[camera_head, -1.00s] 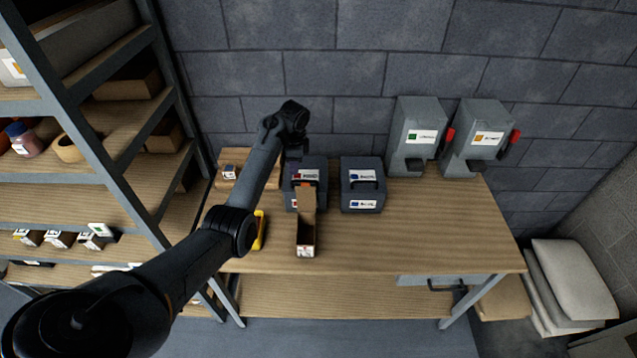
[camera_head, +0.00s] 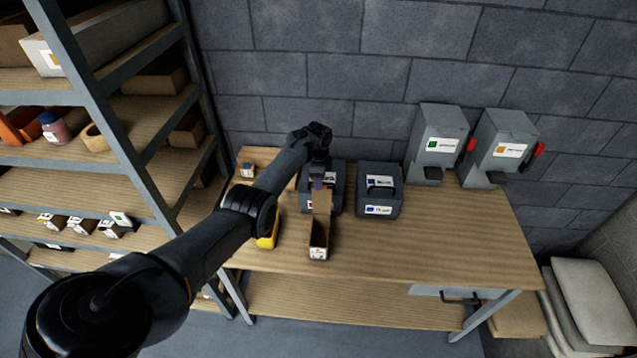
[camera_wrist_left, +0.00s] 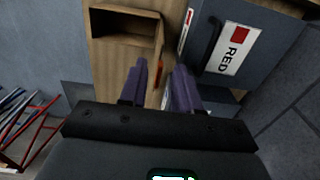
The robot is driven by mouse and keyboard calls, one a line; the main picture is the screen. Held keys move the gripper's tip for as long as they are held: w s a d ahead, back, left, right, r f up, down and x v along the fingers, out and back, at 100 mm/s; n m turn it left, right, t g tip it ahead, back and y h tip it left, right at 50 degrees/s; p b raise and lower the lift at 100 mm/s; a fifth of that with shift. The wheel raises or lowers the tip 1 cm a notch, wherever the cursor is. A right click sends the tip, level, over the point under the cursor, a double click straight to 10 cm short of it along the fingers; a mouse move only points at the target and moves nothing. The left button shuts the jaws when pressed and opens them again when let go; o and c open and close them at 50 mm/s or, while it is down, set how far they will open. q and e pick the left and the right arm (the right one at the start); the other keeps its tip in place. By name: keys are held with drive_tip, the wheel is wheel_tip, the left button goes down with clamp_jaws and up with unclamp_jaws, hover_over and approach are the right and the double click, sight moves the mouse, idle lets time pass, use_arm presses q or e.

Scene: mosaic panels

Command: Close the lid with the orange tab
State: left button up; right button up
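A small open cardboard-coloured box (camera_head: 319,251) stands on the workbench, and its lid (camera_head: 321,206) is raised at the back. The left wrist view shows the box's dark opening (camera_wrist_left: 124,25) and the lid's orange tab (camera_wrist_left: 159,73). My left gripper (camera_head: 318,179) is at the lid's upper end and hides the tab in the head view. Its two purple fingers (camera_wrist_left: 161,84) are apart, with the tab in the gap between them. I cannot tell whether either finger touches the lid. My right gripper is not in view.
A grey case labelled RED (camera_wrist_left: 235,48) stands close behind the lid. A second grey case with blue labels (camera_head: 380,190) is to its right. A yellow item (camera_head: 268,232) lies left of the box. Two grey dispensers (camera_head: 440,140) stand further right. The bench's right part is clear.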

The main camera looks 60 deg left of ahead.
use_arm(q)
drive_tip(key=shift+f, duration=0.5)
clamp_jaws()
idle(1.2)
